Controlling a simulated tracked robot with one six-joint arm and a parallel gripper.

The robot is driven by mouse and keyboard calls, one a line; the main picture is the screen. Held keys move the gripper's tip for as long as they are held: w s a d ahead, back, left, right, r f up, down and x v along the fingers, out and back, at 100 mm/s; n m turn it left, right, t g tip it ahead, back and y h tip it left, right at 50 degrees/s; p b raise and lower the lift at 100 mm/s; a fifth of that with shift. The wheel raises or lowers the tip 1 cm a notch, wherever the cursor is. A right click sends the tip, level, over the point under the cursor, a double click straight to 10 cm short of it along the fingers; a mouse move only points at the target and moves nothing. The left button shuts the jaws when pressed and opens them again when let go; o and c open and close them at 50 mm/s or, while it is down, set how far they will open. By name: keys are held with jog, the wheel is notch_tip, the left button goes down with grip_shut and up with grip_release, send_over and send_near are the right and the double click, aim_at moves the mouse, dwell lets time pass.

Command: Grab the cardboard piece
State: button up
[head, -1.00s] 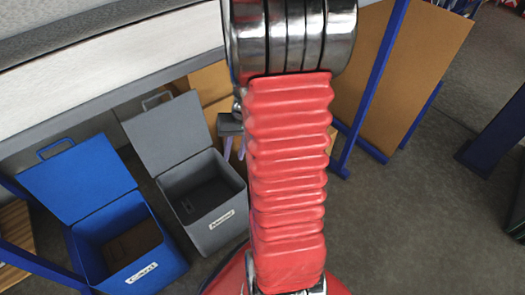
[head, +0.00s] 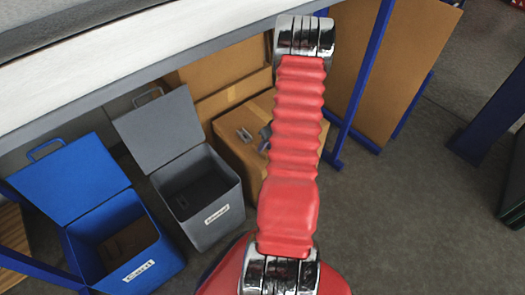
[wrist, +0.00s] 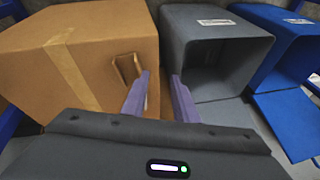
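A closed brown cardboard box (head: 235,140) sits under the table, partly hidden behind my arm. In the wrist view the box (wrist: 70,60) fills the left side, with a tape strip. A small brown slot or flap (wrist: 127,68) shows on its face; I cannot tell whether it is a separate piece. My gripper (wrist: 161,84) is open and empty, its two purple fingers apart, the left one overlapping the box's right edge in view. I cannot tell whether it touches. A brown flat piece (head: 128,240) lies inside the blue bin (head: 85,190). A large brown board (head: 388,70) leans at right.
A grey lidded bin (head: 195,180) stands open between the blue bin and the box; both also show in the wrist view. Another box (head: 215,75) is behind. A pale table (head: 130,55) overhangs them.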

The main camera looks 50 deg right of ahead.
jog(key=shift+w+d+r+n+h, duration=0.15)
jog(key=shift+d+n+h, duration=0.1)
jog(key=shift+d+n, duration=0.35)
jog(key=shift+w+d+n+h, duration=0.2)
jog(key=shift+d+n, duration=0.4)
jog(key=shift+d, duration=0.05)
jog(key=shift+w+d+r+n+h, duration=0.15)
jog(key=shift+d+n+h, duration=0.1)
jog(key=shift+d+n, duration=0.35)
jog(key=x, duration=0.7)
jog(key=shift+w+f, duration=0.15)
jog(key=shift+f, duration=0.2)
jog(key=shift+w+f, duration=0.2)
jog(key=shift+f, duration=0.25)
jog(key=shift+f, duration=0.1)
jog(key=shift+d+x, duration=0.1)
jog(key=shift+x, duration=1.15)
jog(key=shift+d+x, duration=0.15)
jog(key=shift+x, duration=1.05)
jog(key=shift+c, duration=0.4)
